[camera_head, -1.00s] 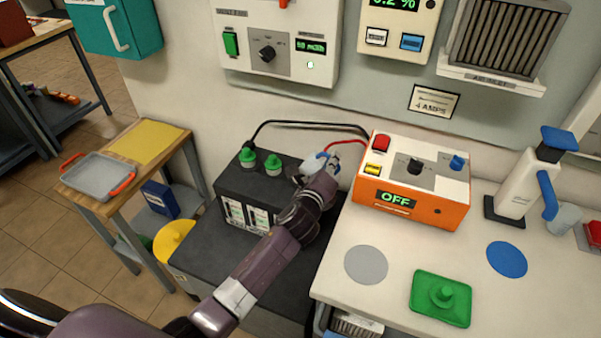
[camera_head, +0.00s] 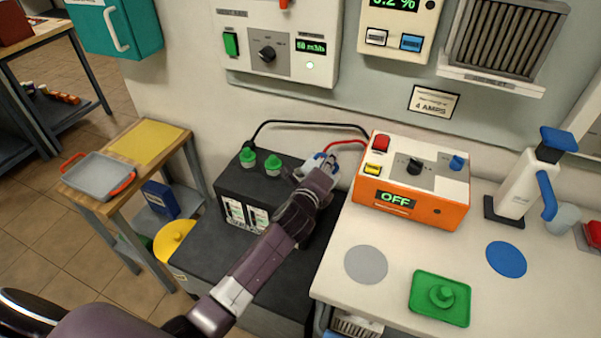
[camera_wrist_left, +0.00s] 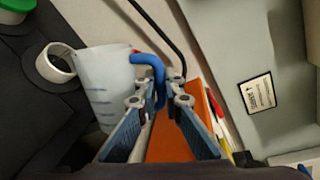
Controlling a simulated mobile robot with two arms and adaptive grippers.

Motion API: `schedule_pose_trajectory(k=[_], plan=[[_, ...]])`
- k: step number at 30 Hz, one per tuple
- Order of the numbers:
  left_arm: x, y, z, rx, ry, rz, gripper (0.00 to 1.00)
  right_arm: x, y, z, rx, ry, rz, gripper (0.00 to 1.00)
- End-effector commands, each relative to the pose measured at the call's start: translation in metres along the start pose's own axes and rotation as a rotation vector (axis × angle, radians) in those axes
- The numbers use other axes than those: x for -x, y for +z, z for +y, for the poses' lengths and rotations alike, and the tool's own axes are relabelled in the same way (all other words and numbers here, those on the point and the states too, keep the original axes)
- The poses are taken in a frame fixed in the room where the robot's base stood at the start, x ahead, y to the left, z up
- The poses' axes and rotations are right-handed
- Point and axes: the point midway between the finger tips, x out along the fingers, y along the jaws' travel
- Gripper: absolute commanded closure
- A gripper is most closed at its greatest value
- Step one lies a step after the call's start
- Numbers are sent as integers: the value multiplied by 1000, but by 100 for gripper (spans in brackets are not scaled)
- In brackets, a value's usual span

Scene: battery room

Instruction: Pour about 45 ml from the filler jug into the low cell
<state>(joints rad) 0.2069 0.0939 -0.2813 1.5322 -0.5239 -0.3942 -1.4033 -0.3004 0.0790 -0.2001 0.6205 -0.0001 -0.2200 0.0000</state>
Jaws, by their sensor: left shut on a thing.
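My left gripper (camera_wrist_left: 160,95) is shut on the blue handle (camera_wrist_left: 158,75) of the translucent white filler jug (camera_wrist_left: 105,80). The jug has level marks on its wall. Its body is beside a white ring-shaped opening (camera_wrist_left: 54,62) on the dark battery top, at the left of the wrist view. In the head view my left gripper (camera_head: 314,178) is over the right part of the black battery (camera_head: 230,185) and hides most of the jug and the low cell. I cannot tell how far the jug is tilted or whether liquid is flowing. My right gripper is not seen.
Two green caps (camera_head: 273,164) stand on the battery. Black and red cables (camera_head: 315,122) run behind it to the orange charger (camera_head: 410,185), which reads OFF. A green cap sits on a green tray (camera_head: 425,310) on the white bench. A grey tray (camera_head: 98,172) stands at the left.

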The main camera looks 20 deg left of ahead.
Motion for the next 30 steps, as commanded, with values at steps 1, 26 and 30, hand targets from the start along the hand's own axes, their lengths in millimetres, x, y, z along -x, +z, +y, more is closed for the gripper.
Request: schedule_pose_trajectory(k=[1, 26, 30], plan=[[0, 0, -1, 7, -2, 1, 100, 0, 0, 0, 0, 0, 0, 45], [1, -4, -6, 31, -2, 6, 100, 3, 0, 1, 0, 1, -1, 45], [1, -4, -6, 35, -2, 7, 100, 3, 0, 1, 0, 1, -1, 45]])
